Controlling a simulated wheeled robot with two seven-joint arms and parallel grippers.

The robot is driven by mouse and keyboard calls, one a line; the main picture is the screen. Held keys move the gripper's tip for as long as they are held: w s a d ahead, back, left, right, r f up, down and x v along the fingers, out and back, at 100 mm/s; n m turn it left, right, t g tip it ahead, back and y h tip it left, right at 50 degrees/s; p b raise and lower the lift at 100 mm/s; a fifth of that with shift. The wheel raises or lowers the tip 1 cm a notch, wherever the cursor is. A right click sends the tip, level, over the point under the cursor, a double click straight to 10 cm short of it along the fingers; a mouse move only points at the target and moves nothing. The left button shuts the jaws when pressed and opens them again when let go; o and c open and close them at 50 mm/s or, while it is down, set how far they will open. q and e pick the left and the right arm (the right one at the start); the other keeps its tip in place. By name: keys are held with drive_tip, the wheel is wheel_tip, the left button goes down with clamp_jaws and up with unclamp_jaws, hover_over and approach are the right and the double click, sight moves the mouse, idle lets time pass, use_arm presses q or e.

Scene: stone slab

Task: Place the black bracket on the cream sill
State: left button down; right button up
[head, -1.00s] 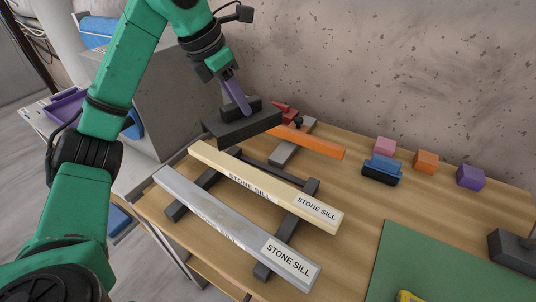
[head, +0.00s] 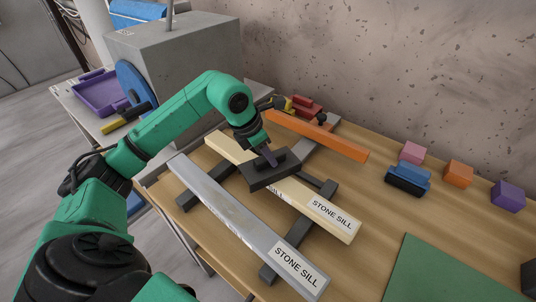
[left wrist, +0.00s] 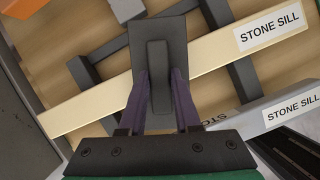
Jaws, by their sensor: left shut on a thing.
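The black bracket (head: 272,172) is a dark flat plate with a raised rib. My left gripper (head: 268,158) is shut on that rib. In the left wrist view the purple fingers of the gripper (left wrist: 160,92) stand on both sides of the rib, and the bracket's plate (left wrist: 172,34) lies across the cream sill. The cream sill (head: 322,206), labelled STONE SILL, runs diagonally on dark bearers; it also shows in the left wrist view (left wrist: 88,106). The bracket covers its middle part. I cannot tell whether the bracket touches the sill or hovers just above. My right gripper is not in view.
A grey sill (head: 236,217) lies parallel in front of the cream one. An orange bar (head: 320,136) lies behind. Pink (head: 411,153), orange (head: 458,173) and purple (head: 508,195) blocks and a blue-topped brush-like item (head: 408,178) stand at right. A green mat (head: 450,275) lies front right.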

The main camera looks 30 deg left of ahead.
use_arm(q)
drive_tip(key=shift+w+f, duration=0.15)
drive_tip(key=shift+f, duration=0.05)
drive_tip(key=c, duration=0.6)
unclamp_jaws()
drive_tip(key=v, duration=1.2)
drive_tip(key=shift+r+b, duration=0.1)
drive_tip(key=shift+b, duration=0.3)
